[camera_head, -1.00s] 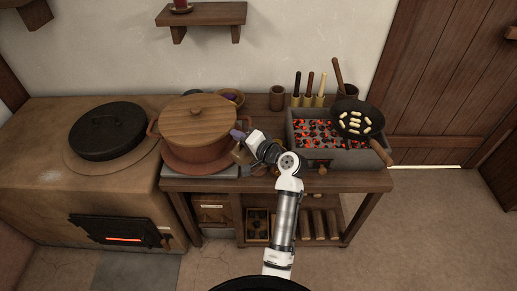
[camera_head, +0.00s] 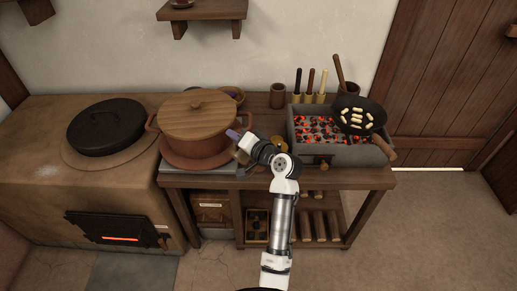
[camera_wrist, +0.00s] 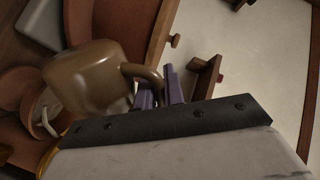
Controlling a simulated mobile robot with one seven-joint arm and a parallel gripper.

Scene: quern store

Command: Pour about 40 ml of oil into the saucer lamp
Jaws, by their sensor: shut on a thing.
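A brown glazed jug (camera_wrist: 88,78) fills the left of the wrist view. The purple fingers of my gripper (camera_wrist: 160,92) are shut on its looped handle. Its mouth and any oil inside are not visible, so I cannot tell its tilt exactly. A reddish-brown dish (camera_wrist: 12,98) with something pale in it shows beside the jug at the left edge; it may be the saucer lamp, but I cannot be sure. In the head view my gripper (camera_head: 236,136) is just right of the big lidded pot, above the table; it and the arm hide much of the spot below.
The lidded pot (camera_head: 196,119) stands close left of my gripper. The brazier of glowing coals (camera_head: 318,151) and the frying pan (camera_head: 358,115) are further right. A wall shelf (camera_head: 203,11) hangs above.

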